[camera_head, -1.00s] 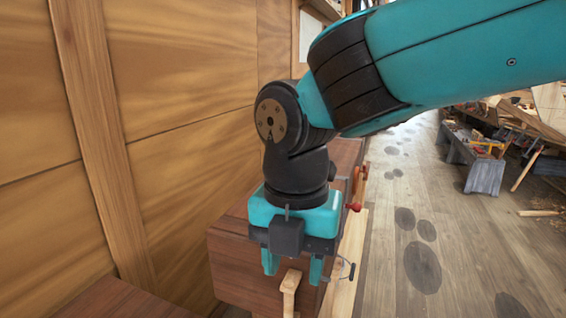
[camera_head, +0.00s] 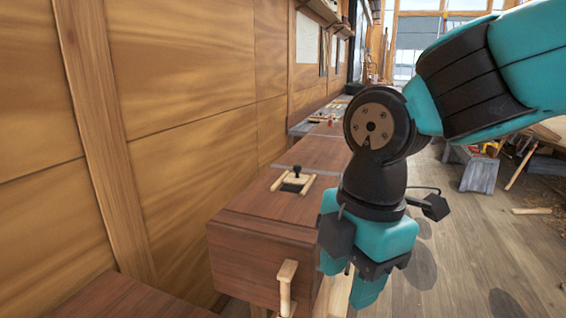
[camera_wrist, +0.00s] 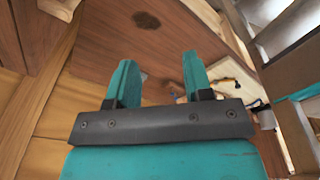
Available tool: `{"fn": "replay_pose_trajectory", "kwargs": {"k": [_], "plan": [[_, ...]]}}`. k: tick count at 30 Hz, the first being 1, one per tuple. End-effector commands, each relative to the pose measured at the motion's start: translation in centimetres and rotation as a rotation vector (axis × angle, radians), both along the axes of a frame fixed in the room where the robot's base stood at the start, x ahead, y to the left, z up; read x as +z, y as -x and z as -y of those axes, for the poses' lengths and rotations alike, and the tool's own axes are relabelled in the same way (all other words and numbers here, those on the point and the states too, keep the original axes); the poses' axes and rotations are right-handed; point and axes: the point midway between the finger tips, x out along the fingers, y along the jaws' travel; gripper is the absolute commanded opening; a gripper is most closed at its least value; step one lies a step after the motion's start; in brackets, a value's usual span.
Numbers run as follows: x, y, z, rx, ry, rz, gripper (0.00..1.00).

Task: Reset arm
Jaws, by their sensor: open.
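My gripper (camera_head: 352,282) hangs at the right side of the brown wooden bench in the head view, pointing down. In the wrist view my gripper (camera_wrist: 156,80) shows two teal fingers set apart with nothing between them. Dark wood lies beyond the fingertips. In the head view the gripper hides part of the bench's right side and the floor behind it.
The long wooden bench (camera_head: 262,225) runs along the panelled wall (camera_head: 190,130) at left. On it lies a small wooden frame with a black knob (camera_head: 294,178). A wooden handle (camera_head: 286,285) stands at its front. Open floor (camera_head: 450,265) lies at right.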

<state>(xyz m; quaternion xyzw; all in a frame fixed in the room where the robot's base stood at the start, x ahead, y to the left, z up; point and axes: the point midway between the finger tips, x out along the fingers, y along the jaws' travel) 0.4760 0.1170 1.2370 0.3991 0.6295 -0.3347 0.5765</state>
Motion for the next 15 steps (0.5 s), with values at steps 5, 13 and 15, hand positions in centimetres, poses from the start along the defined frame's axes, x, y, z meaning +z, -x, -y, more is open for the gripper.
{"fn": "replay_pose_trajectory", "kwargs": {"k": [5, 13, 15], "plan": [[-0.5, 2.4, 3.9, -0.518, -0.075, -0.085, 0.47], [-1.6, 6.5, 6.7, -1.221, -0.173, -0.269, 0.47], [-1.8, 7.1, 6.9, -1.314, -0.184, -0.3, 0.47]]}}
